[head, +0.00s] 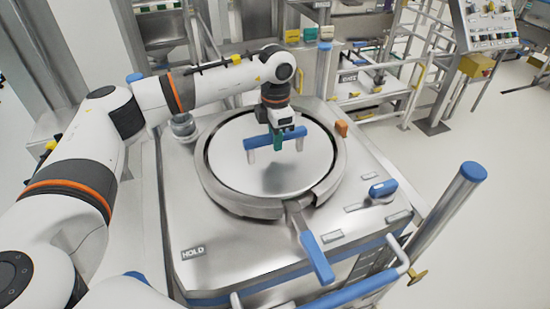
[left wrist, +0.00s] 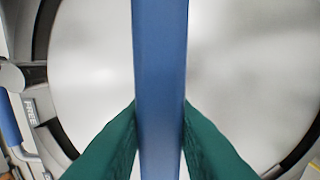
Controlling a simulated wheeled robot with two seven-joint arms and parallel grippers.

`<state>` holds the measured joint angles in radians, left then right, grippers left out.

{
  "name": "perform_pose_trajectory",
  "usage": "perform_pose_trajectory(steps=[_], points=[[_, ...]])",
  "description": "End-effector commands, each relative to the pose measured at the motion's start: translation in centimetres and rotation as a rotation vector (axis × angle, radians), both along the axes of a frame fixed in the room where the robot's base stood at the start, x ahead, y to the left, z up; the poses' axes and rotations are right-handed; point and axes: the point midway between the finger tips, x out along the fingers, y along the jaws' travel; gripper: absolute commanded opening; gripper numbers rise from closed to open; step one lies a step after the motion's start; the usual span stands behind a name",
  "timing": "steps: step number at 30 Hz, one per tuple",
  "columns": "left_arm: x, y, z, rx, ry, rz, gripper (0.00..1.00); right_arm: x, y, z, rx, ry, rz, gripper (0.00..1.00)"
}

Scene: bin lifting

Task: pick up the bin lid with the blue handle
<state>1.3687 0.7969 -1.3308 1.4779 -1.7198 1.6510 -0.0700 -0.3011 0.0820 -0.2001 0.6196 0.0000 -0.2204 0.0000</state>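The round, shiny metal bin lid (head: 235,175) lies flat inside a thick metal ring on top of the steel machine. Its blue bar handle (head: 257,142) stands across its upper middle on short posts. My left gripper (head: 279,146) reaches down from above onto the handle. In the left wrist view the blue handle (left wrist: 160,70) runs down the middle, with the green fingertips of the left gripper (left wrist: 160,110) against both its sides. The lid (left wrist: 90,70) fills the background there. My right gripper is not in view.
A metal clamp ring (head: 215,197) surrounds the lid, with a blue lever (head: 317,258) at its front. A blue knob (head: 383,189) and an orange block (head: 341,128) sit on the machine top. A blue-capped post (head: 440,215) stands at right. Open floor lies further right.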

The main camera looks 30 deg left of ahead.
Motion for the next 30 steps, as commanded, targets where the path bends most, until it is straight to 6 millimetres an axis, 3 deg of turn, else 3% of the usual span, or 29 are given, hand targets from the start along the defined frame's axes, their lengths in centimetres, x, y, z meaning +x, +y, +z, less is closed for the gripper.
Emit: perform_pose_trajectory(steps=[30], points=[[0.02, 0.02, 0.0, 0.001, -0.001, 0.001, 0.0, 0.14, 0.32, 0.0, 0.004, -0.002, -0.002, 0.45]])
